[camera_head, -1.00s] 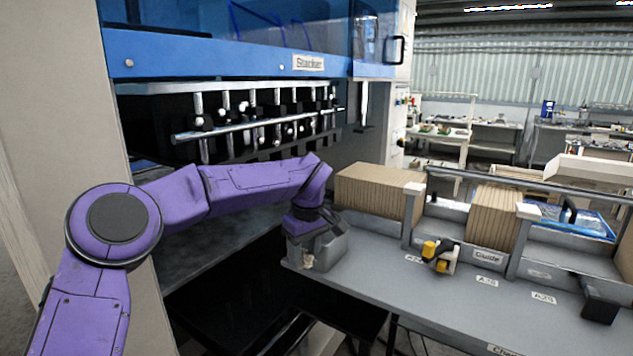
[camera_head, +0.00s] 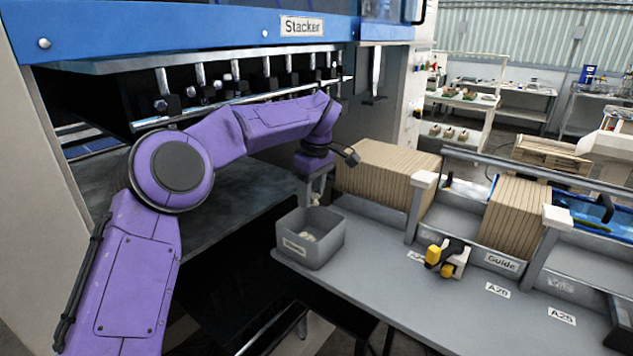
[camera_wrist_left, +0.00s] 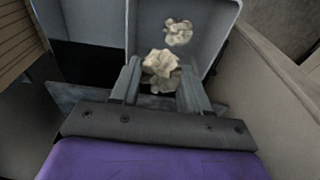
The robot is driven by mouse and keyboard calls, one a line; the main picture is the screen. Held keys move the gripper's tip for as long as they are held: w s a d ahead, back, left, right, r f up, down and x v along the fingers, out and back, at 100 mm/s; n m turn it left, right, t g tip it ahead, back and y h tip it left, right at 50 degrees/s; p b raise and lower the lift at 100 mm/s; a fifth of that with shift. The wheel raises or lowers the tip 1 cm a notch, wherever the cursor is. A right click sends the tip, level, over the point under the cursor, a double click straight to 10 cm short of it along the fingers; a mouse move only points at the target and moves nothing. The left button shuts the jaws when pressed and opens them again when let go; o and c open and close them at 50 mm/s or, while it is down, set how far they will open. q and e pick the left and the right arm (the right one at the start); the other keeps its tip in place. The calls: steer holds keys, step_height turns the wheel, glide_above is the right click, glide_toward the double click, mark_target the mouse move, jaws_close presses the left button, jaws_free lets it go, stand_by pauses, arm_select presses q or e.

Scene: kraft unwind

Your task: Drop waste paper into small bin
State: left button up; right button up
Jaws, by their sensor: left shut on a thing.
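My left gripper (camera_head: 316,192) points down, shut on a crumpled cream waste paper (camera_head: 316,200). It is raised above the back edge of the small grey bin in the head view. The small bin (camera_head: 326,251) is open-topped with a label on its front, and stands at the left end of the grey table. Another crumpled paper (camera_head: 307,236) lies inside it. In the left wrist view the held paper (camera_wrist_left: 160,66) is between the fingers, and the loose paper (camera_wrist_left: 178,32) lies beyond it in the bin (camera_wrist_left: 215,14). My right gripper is not in view.
Stacks of brown cardboard (camera_head: 385,172) stand between dividers behind the bin. A yellow-and-black tool (camera_head: 446,258) lies on the grey table (camera_head: 400,290). The blue-fronted Stacker machine (camera_head: 200,30) overhangs my left arm. The table front is mostly clear.

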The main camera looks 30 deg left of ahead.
mark_target(313, 194)
arm_select(q)
steer(key=f, duration=0.1)
steer(key=s+f, duration=0.1)
steer(key=f, duration=0.1)
steer(key=shift+a, duration=0.2)
steer(key=shift+w+f, duration=0.35)
steer(key=shift+f, duration=0.25)
steer(key=o, duration=1.1)
steer(key=shift+s+d+r, duration=0.1)
steer(key=shift+s+r, duration=0.05)
steer(key=shift+s, duration=0.05)
steer(key=shift+c, duration=0.2)
steer(key=shift+w, duration=0.1)
steer(key=shift+r, duration=0.35)
steer(key=r, duration=0.6)
steer(key=d+r, duration=0.1)
steer(key=r, duration=0.2)
steer(key=shift+d+r, duration=0.1)
steer(key=shift+r, duration=0.25)
